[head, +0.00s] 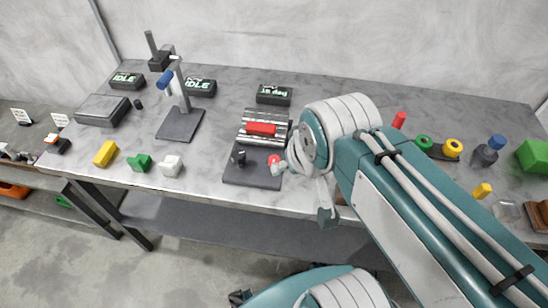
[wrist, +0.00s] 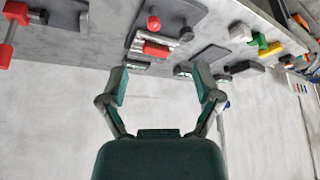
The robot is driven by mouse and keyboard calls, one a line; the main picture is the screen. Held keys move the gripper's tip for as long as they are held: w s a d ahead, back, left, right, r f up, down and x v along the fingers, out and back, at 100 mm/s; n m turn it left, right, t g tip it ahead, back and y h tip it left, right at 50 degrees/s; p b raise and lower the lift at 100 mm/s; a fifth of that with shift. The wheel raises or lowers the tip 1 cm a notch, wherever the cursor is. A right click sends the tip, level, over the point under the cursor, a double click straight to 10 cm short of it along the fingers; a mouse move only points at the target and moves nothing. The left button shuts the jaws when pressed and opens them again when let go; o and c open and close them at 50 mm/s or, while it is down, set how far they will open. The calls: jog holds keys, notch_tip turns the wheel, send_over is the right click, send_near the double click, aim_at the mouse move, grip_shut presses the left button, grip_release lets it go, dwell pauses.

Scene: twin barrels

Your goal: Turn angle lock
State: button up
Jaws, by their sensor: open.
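No part is labelled as the angle lock, and I cannot tell for sure which fixture it is. A dark plate (head: 250,177) near the table's front edge carries a black knob (head: 238,158) and a round red knob (head: 274,160). Behind it is a grey ribbed fixture with a red block (head: 262,128). The red knob (wrist: 154,23) and red block (wrist: 156,50) also show in the wrist view, beyond the fingers. My gripper (wrist: 163,84) is open, with nothing between its fingers and apart from these fixtures. In the head view I cannot make out its fingers.
A stand with a blue handle (head: 165,82) is left of the plate. A yellow block (head: 105,153), green block (head: 139,162) and white block (head: 171,166) lie front left. Black display boxes (head: 273,95) line the back. My arm covers the table's right middle.

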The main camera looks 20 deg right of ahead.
jog(key=w+f+m+g, duration=0.2)
jog(key=w+m+g, duration=0.15)
jog(key=w, duration=0.45)
jog(key=m+g, duration=0.2)
jog(key=m, duration=0.2)
send_over(274, 159)
notch_tip(274, 159, down, 5)
notch_tip(274, 159, down, 11)
jog(key=shift+r, duration=0.1)
jog(key=shift+c, duration=0.3)
grip_shut()
